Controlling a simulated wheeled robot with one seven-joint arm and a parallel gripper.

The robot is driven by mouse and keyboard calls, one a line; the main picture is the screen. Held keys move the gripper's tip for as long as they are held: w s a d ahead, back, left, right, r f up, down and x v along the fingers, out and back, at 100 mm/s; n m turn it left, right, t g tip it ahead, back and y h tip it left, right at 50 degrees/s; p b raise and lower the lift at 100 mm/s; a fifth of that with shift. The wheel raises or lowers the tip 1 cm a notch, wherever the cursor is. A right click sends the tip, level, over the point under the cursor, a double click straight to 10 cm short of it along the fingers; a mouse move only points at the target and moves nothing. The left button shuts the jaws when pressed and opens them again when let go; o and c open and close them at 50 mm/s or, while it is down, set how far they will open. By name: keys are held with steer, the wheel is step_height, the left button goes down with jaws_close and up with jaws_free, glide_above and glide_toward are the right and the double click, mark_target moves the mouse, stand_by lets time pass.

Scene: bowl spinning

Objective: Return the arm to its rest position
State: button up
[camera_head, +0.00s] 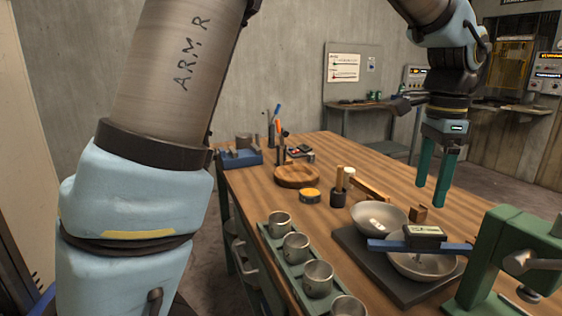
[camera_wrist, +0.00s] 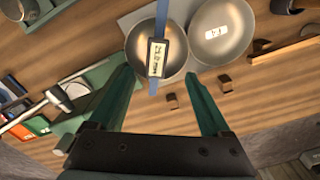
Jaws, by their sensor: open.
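My gripper (camera_head: 434,195) hangs above the table at the right of the head view, with its two green fingers pointing down. The fingers are apart with nothing between them; they also show in the wrist view (camera_wrist: 164,92). A second bowl (camera_head: 424,268) sits on a dark base (camera_head: 362,250), under a blue bar (camera_head: 388,246) with a small display box (camera_head: 424,232). My gripper touches none of these.
A green machine (camera_head: 503,246) stands at the right front. Metal cups (camera_head: 296,246) sit in a green tray along the left edge. A round wooden block (camera_head: 297,176), a yellow-topped tin (camera_head: 311,194) and small wooden blocks (camera_head: 418,213) are on the table (camera_head: 345,150). Air above the table is mostly clear.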

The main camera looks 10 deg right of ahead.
steer(key=w+a+f+n, duration=0.4)
steer(key=w+a+n, duration=0.15)
steer(key=a, duration=0.55)
steer(key=w+a+f+n, duration=0.4)
steer(key=w+a+n, duration=0.15)
steer(key=a, duration=0.65)
steer(key=s+a+f+n, duration=0.1)
steer(key=a+n, duration=0.3)
steer(key=a, duration=0.4)
steer(key=s+a+f+n+t, duration=0.1)
steer(key=a+f+n, duration=0.3)
steer(key=a, duration=0.5)
steer(key=shift+s+a+n+t, duration=0.25)
steer(key=shift+s+n+t, duration=0.05)
steer(key=shift+s, duration=0.05)
